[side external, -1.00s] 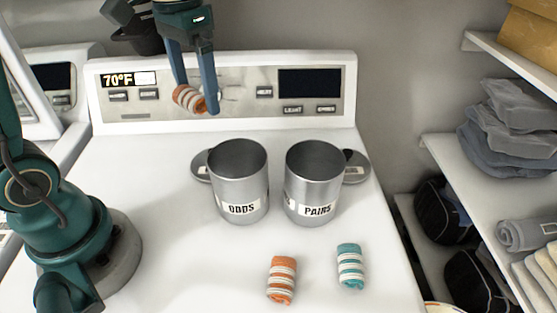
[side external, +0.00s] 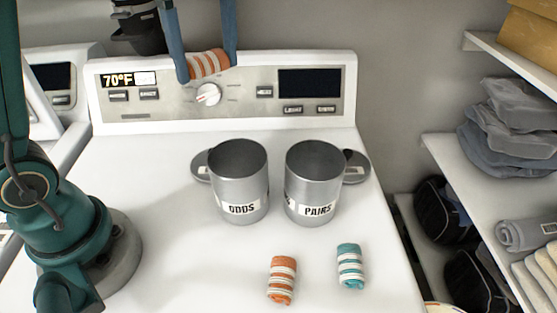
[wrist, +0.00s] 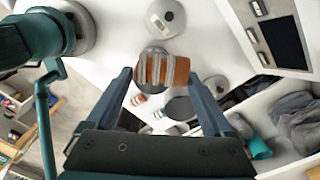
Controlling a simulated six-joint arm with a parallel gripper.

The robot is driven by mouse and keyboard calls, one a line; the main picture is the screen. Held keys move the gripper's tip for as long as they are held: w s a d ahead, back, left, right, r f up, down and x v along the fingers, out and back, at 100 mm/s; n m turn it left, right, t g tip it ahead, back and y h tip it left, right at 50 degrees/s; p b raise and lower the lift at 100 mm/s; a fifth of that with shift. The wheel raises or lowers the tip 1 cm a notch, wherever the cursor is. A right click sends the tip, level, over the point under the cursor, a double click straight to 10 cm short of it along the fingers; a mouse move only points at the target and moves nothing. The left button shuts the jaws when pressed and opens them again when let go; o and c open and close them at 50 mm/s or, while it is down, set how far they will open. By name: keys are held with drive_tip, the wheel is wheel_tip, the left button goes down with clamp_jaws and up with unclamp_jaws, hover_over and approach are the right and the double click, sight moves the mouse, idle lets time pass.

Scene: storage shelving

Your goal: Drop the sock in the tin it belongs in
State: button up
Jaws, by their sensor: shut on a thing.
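My gripper (side external: 207,68) is shut on a rolled orange sock with white-grey stripes (side external: 208,64), held high in front of the machine's control panel. The held sock also shows between the fingers in the wrist view (wrist: 163,70). The grey ODDS tin (side external: 240,185) and the PAIRS tin (side external: 314,185) stand upright and open-topped on the white machine top, below and in front of the gripper. A similar orange striped sock (side external: 282,280) and a teal striped sock (side external: 350,266) lie in front of the tins. The tins' bottoms are hidden.
A round lid (side external: 201,167) lies beside the ODDS tin, and another (side external: 355,168) beside the PAIRS tin. The control panel (side external: 250,110) rises along the back. Shelves with folded grey cloth (side external: 508,120) stand at the right. The white top around the loose socks is clear.

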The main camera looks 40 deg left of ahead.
drive_tip(key=w+d+r+m, duration=0.1)
drive_tip(key=d+r+m, duration=0.15)
drive_tip(key=m, duration=0.55)
approach(312, 185)
drive_tip(key=s+a, duration=0.1)
drive_tip(key=a, duration=0.1)
drive_tip(key=shift+s+d+f, duration=0.1)
drive_tip(key=shift+f, duration=1)
drive_tip(key=shift+s+d+f, duration=0.1)
drive_tip(key=shift+f, duration=1)
drive_tip(key=shift+f, duration=0.25)
drive_tip(key=shift+f, duration=0.35)
drive_tip(key=o, duration=1.1)
